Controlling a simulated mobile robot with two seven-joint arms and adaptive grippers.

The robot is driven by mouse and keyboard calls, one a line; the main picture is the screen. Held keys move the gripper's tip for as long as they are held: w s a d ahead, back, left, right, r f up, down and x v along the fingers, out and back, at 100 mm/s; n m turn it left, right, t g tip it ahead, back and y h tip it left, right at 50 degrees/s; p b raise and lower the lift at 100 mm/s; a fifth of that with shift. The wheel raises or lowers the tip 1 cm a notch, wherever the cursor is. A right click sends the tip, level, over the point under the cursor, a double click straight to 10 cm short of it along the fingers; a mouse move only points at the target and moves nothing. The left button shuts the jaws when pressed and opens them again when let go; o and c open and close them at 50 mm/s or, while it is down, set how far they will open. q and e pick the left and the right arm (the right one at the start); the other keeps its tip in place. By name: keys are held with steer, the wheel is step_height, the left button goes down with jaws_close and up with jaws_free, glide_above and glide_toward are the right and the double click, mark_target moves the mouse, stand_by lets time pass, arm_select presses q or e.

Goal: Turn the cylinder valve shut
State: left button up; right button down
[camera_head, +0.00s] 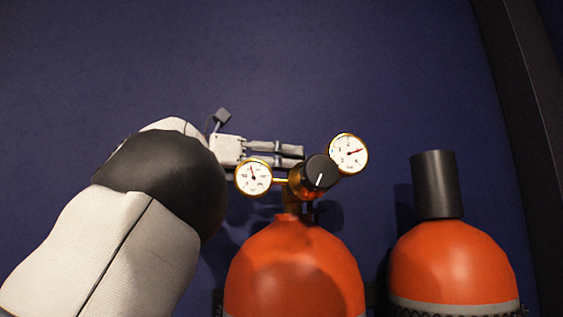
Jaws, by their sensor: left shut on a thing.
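An orange gas cylinder (294,268) stands upright at the lower middle. On top of it is a brass valve body with a black round knob (321,172) that bears a white mark. A white dial gauge (253,178) sits left of the knob and another gauge (348,153) sits at its upper right. My left gripper (301,157) reaches in from the left, just above the left gauge. Its fingers point right and are shut on the cylinder valve at the knob's left side. The exact contact is partly hidden by the knob and gauge. My right gripper is not in view.
A second orange cylinder (455,262) with a black cap (436,185) stands to the right. The dark blue wall (300,60) is close behind, with a dark upright edge (520,110) at the right. Space above the gauges is clear.

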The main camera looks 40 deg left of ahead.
arm_select(q)
steer(key=m+g+h, duration=0.1)
steer(key=h, duration=0.1)
steer(key=m+g+h, duration=0.1)
steer(key=shift+w+a+m+h, duration=0.2)
steer(key=shift+a+m+h, duration=0.15)
steer(key=shift+m+h, duration=0.05)
steer(key=shift+m+g+h, duration=0.7)
steer(key=shift+g+h, duration=0.1)
steer(key=shift+g, duration=0.2)
steer(key=o, duration=1.2)
steer(key=shift+c, duration=0.2)
steer(key=shift+w, duration=0.15)
